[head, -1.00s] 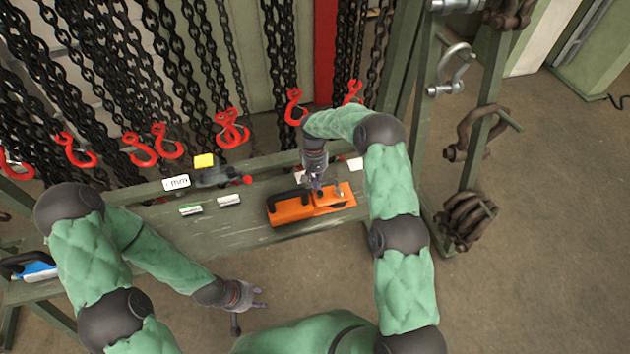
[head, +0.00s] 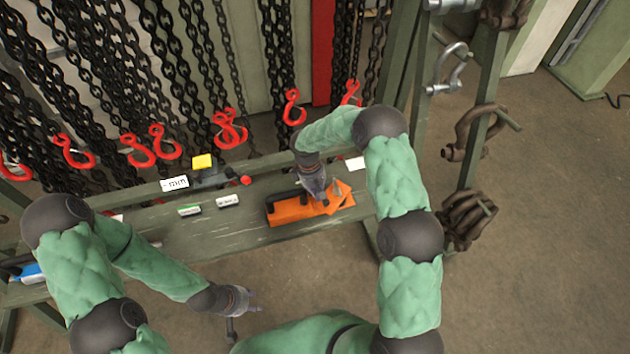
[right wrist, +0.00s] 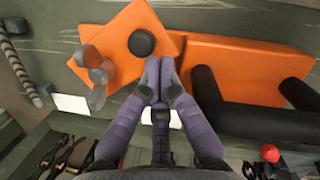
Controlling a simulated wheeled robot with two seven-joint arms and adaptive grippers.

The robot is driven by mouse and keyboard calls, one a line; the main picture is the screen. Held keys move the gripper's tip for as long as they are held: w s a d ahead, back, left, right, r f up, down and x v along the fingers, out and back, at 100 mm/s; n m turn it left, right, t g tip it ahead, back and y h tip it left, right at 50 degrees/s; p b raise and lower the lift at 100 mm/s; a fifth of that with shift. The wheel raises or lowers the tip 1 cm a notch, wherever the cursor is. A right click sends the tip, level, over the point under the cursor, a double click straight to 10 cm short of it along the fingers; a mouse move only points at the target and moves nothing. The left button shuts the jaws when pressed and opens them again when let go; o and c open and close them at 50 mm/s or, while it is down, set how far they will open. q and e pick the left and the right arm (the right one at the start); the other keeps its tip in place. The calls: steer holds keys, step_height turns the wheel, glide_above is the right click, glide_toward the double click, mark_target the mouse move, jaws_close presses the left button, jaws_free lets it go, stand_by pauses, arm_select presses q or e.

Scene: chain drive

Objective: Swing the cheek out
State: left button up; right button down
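An orange block (head: 290,213) with a black handle lies on the green bench. Its cheek (right wrist: 125,22), a flat orange plate, sits turned at an angle to the body around a black round knob (right wrist: 142,43); it also shows tilted in the head view (head: 347,201). A grey metal pin or shackle (right wrist: 97,80) stands at the cheek's edge. My right gripper (right wrist: 160,72) has its fingertips together against or right beside the cheek's edge, with nothing seen between them. My left gripper (head: 256,300) is empty, fingers apart, in front of the bench.
Chains with red hooks (head: 294,107) hang behind the bench (head: 190,240). Small labelled items (head: 228,200) and a yellow-topped device (head: 202,161) lie left of the block. A rack with shackles (head: 448,75) stands at right. The bench between left items and block is clear.

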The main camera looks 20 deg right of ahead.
mark_target(331, 211)
steer(key=s+n, duration=0.2)
steer(key=n, duration=0.1)
steer(key=shift+d, duration=0.3)
steer(key=n, duration=0.1)
steer(key=s+d+n+t, duration=0.1)
steer(key=shift+s+n+h, duration=0.25)
steer(key=shift+n+h, duration=0.05)
steer(key=shift+h, duration=0.1)
steer(key=n, duration=0.1)
steer(key=s+d+n, duration=0.1)
steer(key=n, duration=0.1)
steer(key=shift+s+d+t, duration=0.2)
steer(key=shift+d+t, duration=0.1)
steer(key=shift+t, duration=0.1)
steer(key=shift+s+d+n+t, duration=0.2)
steer(key=shift+d+n, duration=0.2)
steer(key=shift+n, duration=0.35)
steer(key=shift+s+d+n+t, duration=0.1)
steer(key=shift+s+d+n, duration=0.1)
steer(key=shift+d+n, duration=0.4)
steer(key=shift+a+n, duration=0.15)
steer(key=shift+n, duration=0.1)
steer(key=shift+a, duration=0.1)
